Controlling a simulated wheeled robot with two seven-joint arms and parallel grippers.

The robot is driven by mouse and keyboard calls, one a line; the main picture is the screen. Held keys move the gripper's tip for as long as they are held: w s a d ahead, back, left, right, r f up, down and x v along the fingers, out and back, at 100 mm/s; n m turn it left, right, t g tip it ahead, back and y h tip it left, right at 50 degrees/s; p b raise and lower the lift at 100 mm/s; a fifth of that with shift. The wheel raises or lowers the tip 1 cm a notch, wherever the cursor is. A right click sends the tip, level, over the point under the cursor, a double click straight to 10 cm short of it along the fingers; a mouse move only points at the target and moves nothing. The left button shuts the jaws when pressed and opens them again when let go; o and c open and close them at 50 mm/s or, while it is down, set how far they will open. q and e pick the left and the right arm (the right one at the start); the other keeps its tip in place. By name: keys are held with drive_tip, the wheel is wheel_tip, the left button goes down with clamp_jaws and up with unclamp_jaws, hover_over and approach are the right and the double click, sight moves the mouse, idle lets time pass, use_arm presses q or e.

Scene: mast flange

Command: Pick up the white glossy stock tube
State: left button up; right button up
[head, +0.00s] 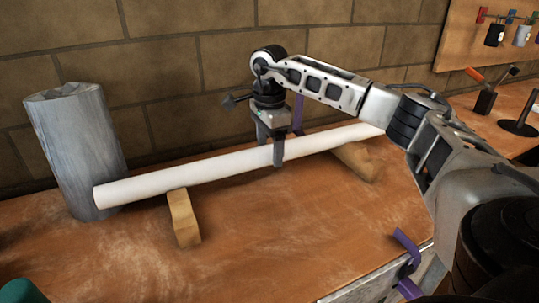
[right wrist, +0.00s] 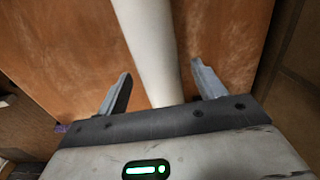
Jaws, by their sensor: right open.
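The white glossy stock tube (head: 218,165) lies across wooden support blocks on the workbench, its left end near the grey cylinder and its right end passing behind my right arm. My right gripper (head: 277,158) is above the middle of the tube, pointing down, with one finger showing in front of it. In the right wrist view the tube (right wrist: 150,45) runs between the two open fingers (right wrist: 160,85), with a gap on each side. I cannot tell exactly how low the fingertips reach. My left gripper is not in view.
Wooden blocks (head: 183,218) and (head: 357,162) hold up the tube. A grey cylinder (head: 75,150) stands at the left. A brick wall (head: 190,70) rises behind the bench. Tools and a pegboard (head: 470,45) are at the right. The bench front (head: 260,250) is clear.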

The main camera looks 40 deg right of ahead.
drive_tip(key=shift+f, duration=0.1)
drive_tip(key=c, duration=1.4)
drive_tip(key=shift+c, duration=0.2)
